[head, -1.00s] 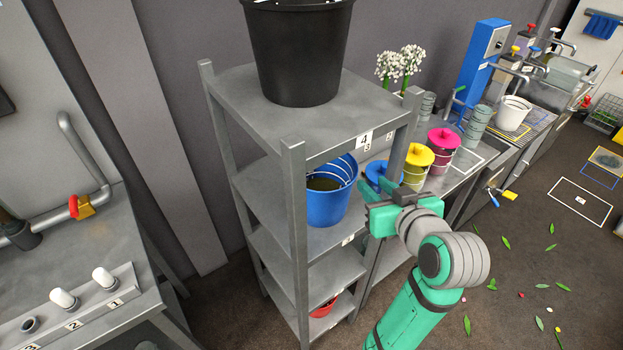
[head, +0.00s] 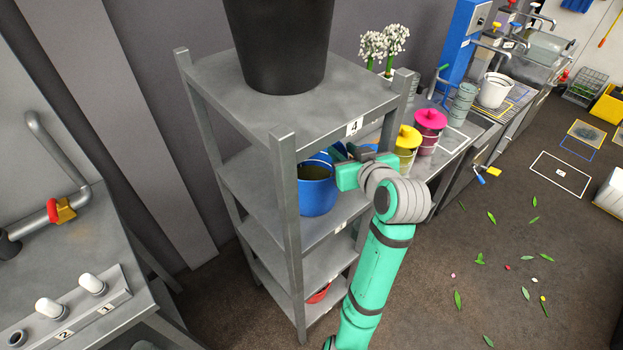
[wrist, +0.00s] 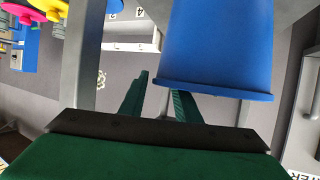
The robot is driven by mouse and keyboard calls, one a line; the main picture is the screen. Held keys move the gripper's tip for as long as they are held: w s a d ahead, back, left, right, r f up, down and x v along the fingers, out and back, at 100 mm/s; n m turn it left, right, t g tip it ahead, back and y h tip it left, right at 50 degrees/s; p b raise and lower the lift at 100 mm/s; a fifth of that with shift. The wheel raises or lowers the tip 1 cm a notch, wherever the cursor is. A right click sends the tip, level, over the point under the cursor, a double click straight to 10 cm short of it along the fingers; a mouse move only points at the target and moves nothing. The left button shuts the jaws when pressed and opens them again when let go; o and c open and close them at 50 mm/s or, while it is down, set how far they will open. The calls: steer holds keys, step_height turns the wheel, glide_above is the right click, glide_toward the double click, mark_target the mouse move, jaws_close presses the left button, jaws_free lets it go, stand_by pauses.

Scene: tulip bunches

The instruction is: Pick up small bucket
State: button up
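A blue bucket (head: 318,190) with a raised handle and dark contents stands on an upper-middle shelf; its wall also fills the upper right of the wrist view (wrist: 218,45). A red bucket (head: 319,293) is partly visible on a lower shelf, mostly hidden by the shelf and my arm. A large black bucket (head: 278,40) stands on top. My gripper (head: 342,152) is at the right rim of the blue bucket. In the wrist view my fingers (wrist: 158,83) are spread apart; one overlaps the blue bucket's edge. I cannot tell whether they touch.
The grey shelf rack's front post (head: 288,230) stands left of my gripper. The floor (head: 540,215) at right is mostly clear, with scattered leaves.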

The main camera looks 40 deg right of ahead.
steer(key=shift+x, duration=0.9)
jaws_close()
steer(key=shift+r, duration=0.1)
stand_by(0.7)
